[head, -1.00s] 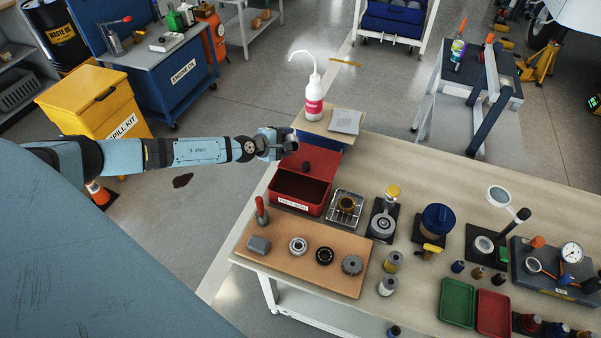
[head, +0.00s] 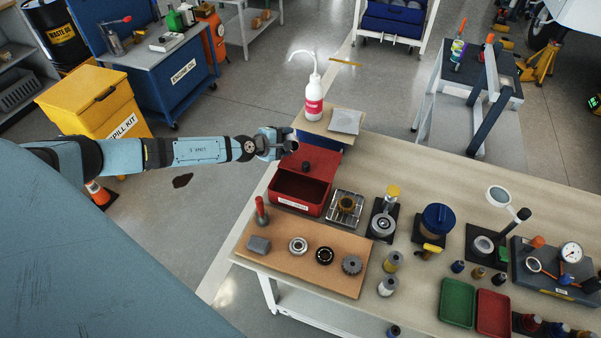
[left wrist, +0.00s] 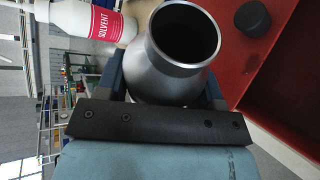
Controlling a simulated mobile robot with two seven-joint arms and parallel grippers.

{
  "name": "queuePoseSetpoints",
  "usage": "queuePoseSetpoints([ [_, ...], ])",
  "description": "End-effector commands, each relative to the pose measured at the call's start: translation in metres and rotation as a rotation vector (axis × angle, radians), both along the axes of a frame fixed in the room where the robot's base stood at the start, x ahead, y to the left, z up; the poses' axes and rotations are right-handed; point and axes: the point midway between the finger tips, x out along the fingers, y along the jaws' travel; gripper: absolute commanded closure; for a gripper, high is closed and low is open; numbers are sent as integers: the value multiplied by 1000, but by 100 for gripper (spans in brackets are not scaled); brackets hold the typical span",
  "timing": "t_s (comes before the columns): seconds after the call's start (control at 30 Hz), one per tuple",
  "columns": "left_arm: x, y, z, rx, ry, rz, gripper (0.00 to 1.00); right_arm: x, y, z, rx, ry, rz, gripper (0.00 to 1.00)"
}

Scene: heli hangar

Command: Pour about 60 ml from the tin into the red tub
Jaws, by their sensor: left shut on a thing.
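My left gripper (head: 288,145) is shut on a grey metal tin, held above the back left corner of the red tub. In the left wrist view the tin (left wrist: 182,55) shows between my fingers (left wrist: 165,95), its round dark mouth open to the camera. Its contents and exact tilt cannot be told, and no stream shows. The red tub (head: 297,207) stands on the bench with a white label on its front and a dark hollow. A black round knob-like piece (head: 305,167) sits on its red rear part. The tub's red surface (left wrist: 281,75) also shows in the left wrist view. My right gripper is not in view.
A white solvent bottle (head: 314,100) stands on a small stand behind the tub. A wire rack (head: 345,222) is right of the tub, and a brown board (head: 270,262) with metal parts lies in front. Several tools and jars fill the bench's right side.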

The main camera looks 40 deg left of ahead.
Motion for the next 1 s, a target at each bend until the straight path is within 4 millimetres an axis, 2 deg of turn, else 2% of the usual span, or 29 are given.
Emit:
queuePoseSetpoints([
  [0.17, -2, -2, 4, -103, 61, 2, 69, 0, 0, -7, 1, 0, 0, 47],
  [0.27, -4, -7, 6, -221, 132, 3, 69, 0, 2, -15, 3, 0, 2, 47],
  [0.4, -6, -10, 9, -391, 233, 5, 69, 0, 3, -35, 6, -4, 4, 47],
  [0.8, 2, -1, 13, -688, 405, -2, 69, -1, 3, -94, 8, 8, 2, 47],
  [1.0, 5, 1, 14, -829, 486, -9, 69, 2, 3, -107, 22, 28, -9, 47],
])
